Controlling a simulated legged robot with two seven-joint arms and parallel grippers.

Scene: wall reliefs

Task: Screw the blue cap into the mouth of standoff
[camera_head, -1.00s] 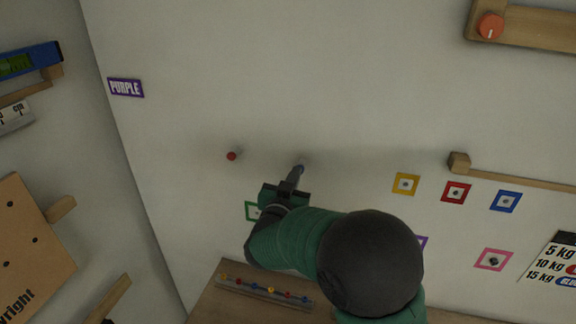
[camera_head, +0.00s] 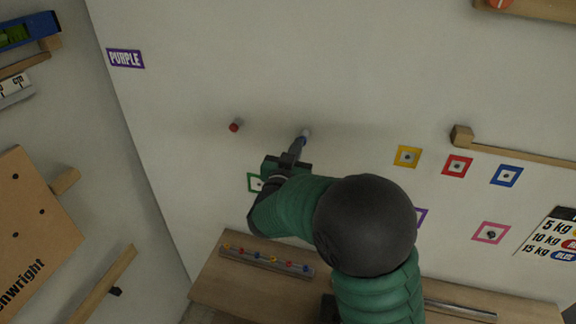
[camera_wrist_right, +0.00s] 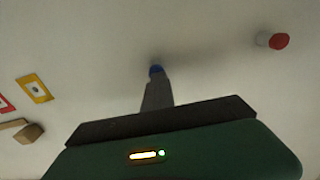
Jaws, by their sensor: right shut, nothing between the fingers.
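My right gripper (camera_head: 298,147) reaches up to the wall from below in the head view. Its narrow fingers are closed together, and in the right wrist view (camera_wrist_right: 156,95) they point at the wall. The small blue cap (camera_wrist_right: 156,71) shows just past the fingertips; it is a blue spot in the head view (camera_head: 304,138). A pale standoff (camera_head: 307,131) sticks out of the wall at the cap. Whether the cap sits in its mouth cannot be told. My left gripper is not in view.
A red-capped standoff (camera_head: 234,126) is to the left on the wall. Yellow (camera_head: 407,157), red (camera_head: 457,166) and blue (camera_head: 506,175) framed targets are to the right. A wooden shelf (camera_head: 220,285) below carries a strip of coloured knobs (camera_head: 267,259).

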